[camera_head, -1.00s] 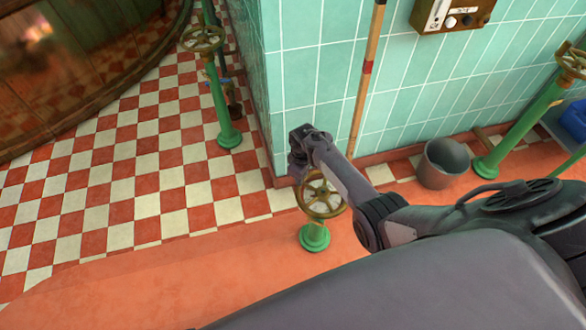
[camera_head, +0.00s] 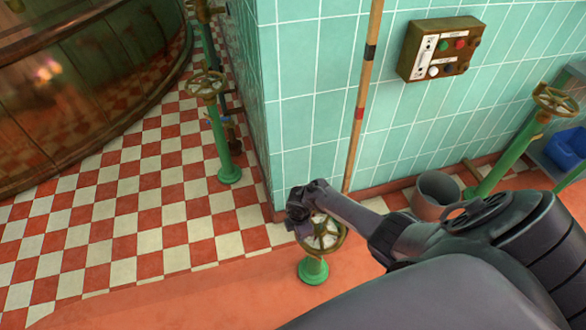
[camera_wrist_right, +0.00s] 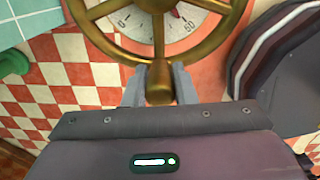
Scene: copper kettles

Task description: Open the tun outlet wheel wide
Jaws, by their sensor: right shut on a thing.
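A brass handwheel (camera_head: 338,238) stands on a short green post (camera_head: 313,270) by the tiled wall corner. My right gripper (camera_head: 300,208) is at the wheel's left side. In the right wrist view the wheel (camera_wrist_right: 104,42) lies just ahead, with a white numbered dial (camera_wrist_right: 185,22) behind its spokes. My right gripper (camera_wrist_right: 160,85) is shut on the brass handle knob (camera_wrist_right: 160,88) at the rim, one finger on each side. No label tells which wheel is the tun outlet. My left gripper is not in view.
Another brass wheel (camera_head: 207,84) on a green post stands further back, near a large copper vessel (camera_head: 60,90). A third wheel (camera_head: 555,101) is at right. A grey bucket (camera_head: 432,196), a leaning pole (camera_head: 360,105) and a control box (camera_head: 440,62) are along the wall.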

